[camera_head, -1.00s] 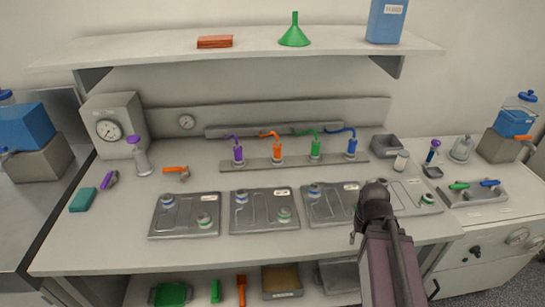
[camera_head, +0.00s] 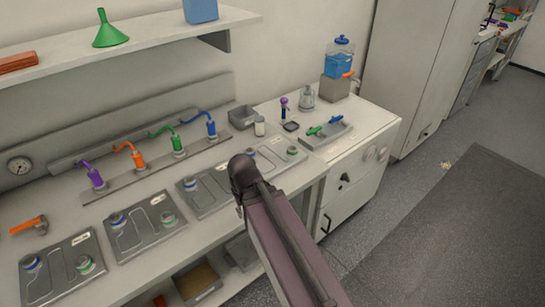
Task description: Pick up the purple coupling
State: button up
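A purple fitting (camera_head: 96,179) with a curved purple hose stands at the left end of the row on the grey rail (camera_head: 128,182), left of the orange one. A second purple-topped piece (camera_head: 284,103) stands upright on the right bench; I cannot tell whether it is a coupling. The dark end of my arm (camera_head: 243,174) is in front of the bench's right part, apart from both in the picture. I cannot make out my gripper's fingers or anything held.
Orange (camera_head: 136,156), green (camera_head: 176,142) and blue (camera_head: 210,127) fittings share the rail. Flat grey plates (camera_head: 62,265) line the bench front. A grey tray (camera_head: 325,135) with green and blue handles is on the right bench. Open floor (camera_head: 440,215) lies to the right.

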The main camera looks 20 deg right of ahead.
aim_at(94, 175)
jog(key=u, duration=0.25)
jog(key=k, duration=0.95)
jog(key=u, duration=0.6)
jog(key=k, duration=0.4)
jog(key=u, duration=0.45)
jog(key=i, duration=1.6)
jog(key=z, duration=0.65)
jog(key=i, duration=0.3)
jog(key=z, duration=0.15)
